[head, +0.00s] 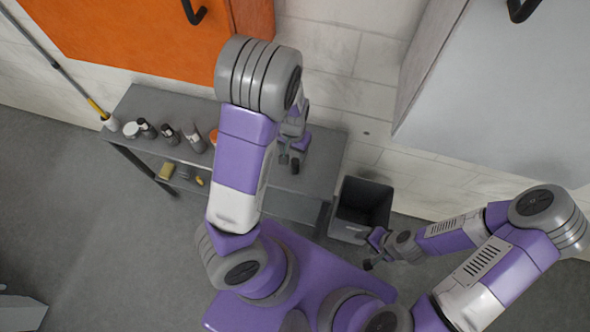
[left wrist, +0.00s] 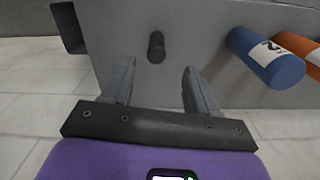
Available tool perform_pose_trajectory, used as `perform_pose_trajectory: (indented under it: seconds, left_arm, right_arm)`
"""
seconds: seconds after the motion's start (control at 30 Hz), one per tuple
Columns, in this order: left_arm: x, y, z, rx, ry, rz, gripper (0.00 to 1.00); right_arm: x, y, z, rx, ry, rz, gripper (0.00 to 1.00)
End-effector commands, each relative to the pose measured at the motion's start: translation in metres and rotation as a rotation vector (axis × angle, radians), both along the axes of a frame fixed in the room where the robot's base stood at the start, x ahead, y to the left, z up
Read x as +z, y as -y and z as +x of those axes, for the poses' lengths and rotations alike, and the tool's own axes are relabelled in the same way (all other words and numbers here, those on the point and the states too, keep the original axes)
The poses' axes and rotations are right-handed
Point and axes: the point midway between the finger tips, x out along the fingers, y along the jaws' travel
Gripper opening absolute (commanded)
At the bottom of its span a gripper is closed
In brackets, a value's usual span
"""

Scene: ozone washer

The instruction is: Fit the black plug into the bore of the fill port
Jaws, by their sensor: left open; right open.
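A short dark cylinder, which looks like the black plug (left wrist: 156,46), stands out from a grey surface in the left wrist view. My left gripper (left wrist: 156,82) is open and empty. The plug lies ahead of the gap between its two fingers, just past the tips and apart from them. In the head view my left gripper (head: 289,162) is over the right part of the grey bench (head: 325,150), partly hidden by my own arm. I cannot make out the plug there. My right gripper (head: 371,250) is open and empty beside the dark bin. I cannot identify the fill port in either view.
A blue cylinder (left wrist: 265,58) and an orange cylinder (left wrist: 303,50) are right of the plug. A dark open bin (head: 350,222) stands right of the bench.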

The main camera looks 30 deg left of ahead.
Motion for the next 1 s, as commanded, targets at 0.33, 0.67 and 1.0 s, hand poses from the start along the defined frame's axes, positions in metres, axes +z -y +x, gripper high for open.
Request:
perform_pose_trajectory:
  seconds: [0.33,0.67,1.0]
  left_arm:
    - [-0.032,0.001,0.001,0.0,0.0,0.0,0.59]
    - [-0.075,0.003,0.005,0.002,-0.003,0.001,0.59]
    - [-0.08,0.004,0.006,0.0,0.001,0.0,0.52]
  right_arm:
    - [-0.015,0.0,0.0,0.001,0.0,0.0,0.59]
    - [-0.03,0.0,0.0,0.0,0.0,0.0,0.59]
    - [-0.03,0.0,0.0,0.0,0.0,0.0,0.59]
